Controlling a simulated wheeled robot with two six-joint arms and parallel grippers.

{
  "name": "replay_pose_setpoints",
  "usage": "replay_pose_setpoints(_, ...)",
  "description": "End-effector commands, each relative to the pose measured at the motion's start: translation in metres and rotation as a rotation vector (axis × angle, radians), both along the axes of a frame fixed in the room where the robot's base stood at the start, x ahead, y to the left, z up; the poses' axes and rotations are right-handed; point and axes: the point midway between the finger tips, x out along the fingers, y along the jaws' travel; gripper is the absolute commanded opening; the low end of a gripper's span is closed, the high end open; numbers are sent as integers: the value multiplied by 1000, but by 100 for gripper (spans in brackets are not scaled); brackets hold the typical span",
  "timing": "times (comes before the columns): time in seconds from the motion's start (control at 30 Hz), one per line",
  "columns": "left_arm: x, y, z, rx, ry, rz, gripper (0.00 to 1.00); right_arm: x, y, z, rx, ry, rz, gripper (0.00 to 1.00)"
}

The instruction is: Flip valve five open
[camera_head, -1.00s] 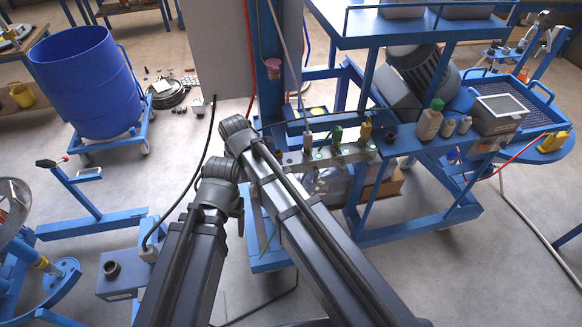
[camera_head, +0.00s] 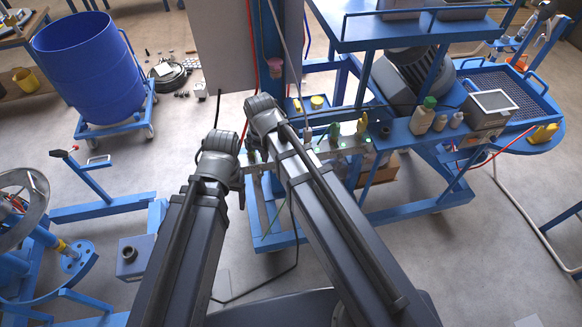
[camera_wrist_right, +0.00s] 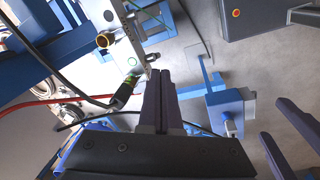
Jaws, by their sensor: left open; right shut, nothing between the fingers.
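In the head view a pale metal valve bar (camera_head: 352,146) runs along the blue frame, with small green lights. A green-handled part (camera_head: 334,131) and a yellow-handled part (camera_head: 363,125) stand on it. My arm links hide its left end, and I cannot tell which valve is five. In the wrist view the bar (camera_wrist_right: 131,37) shows at the top, with a black-and-green fitting (camera_wrist_right: 124,91) on a hose. My right gripper (camera_wrist_right: 160,76) is shut and empty, its tips close beside the bar and fitting; contact is unclear. My left gripper (camera_wrist_right: 279,121) is open and empty at the right.
A blue drum (camera_head: 88,65) stands on a wheeled stand at the left. Bottles (camera_head: 423,116) and a grey box (camera_head: 489,108) sit on the blue bench to the right. A dark hose and red line (camera_wrist_right: 45,101) run close to my right gripper. Open floor lies at lower right.

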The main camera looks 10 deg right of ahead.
Motion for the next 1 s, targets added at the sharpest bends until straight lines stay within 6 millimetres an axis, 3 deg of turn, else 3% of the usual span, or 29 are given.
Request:
replay_pose_setpoints(0.2, 0, 0, -3, 0, 0, 0, 70, -23, -37, -4, 42, 25, -323, 0)
replay_pose_setpoints(0.5, 0, 0, -15, 0, 0, 0, 70, -49, -61, -16, 74, 56, -644, 0)
replay_pose_setpoints(1.0, 0, 0, -18, 0, 0, 0, 70, -56, -66, -20, 81, 66, -743, 0)
